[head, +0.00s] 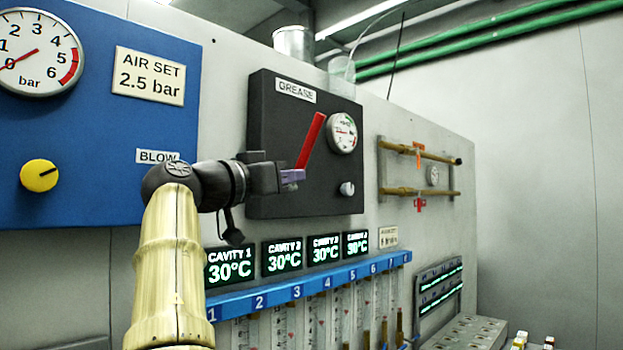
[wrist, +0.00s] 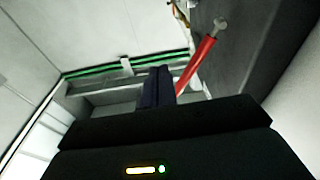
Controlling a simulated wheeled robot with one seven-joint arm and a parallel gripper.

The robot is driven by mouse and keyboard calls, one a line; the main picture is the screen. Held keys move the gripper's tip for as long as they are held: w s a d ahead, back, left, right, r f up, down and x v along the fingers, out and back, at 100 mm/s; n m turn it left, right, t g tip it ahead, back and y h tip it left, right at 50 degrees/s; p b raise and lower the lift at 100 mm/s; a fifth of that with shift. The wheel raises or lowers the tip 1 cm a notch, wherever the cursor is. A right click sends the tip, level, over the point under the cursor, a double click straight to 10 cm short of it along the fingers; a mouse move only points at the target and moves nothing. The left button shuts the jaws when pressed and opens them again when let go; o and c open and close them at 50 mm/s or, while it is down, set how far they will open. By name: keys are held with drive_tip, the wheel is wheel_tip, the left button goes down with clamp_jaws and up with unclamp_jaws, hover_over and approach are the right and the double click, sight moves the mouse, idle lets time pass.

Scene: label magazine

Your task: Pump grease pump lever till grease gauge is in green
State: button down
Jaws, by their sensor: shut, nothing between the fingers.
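The black grease panel (head: 270,120) is on the grey wall, with a white GREASE label. Its red pump lever (head: 311,140) slants, top leaning right and lower end to the left. The round white grease gauge (head: 342,133) sits right of the lever's top; its needle is too small to read surely. My gripper (head: 300,176) is shut and empty, its fingertips by the lever's lower end; I cannot tell whether they touch. In the wrist view my shut fingers (wrist: 158,86) are left of the red lever (wrist: 196,66), with a narrow gap at their tips.
A pale knob (head: 347,188) is on the panel below the gauge. Lit cavity displays (head: 284,256) and a blue numbered rail (head: 310,285) are below. Brass pipes (head: 420,190) are to the right. A blue air panel (head: 100,120) is at left.

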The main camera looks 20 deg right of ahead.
drive_tip(key=shift+s+a, duration=0.8)
drive_tip(key=shift+d, duration=0.1)
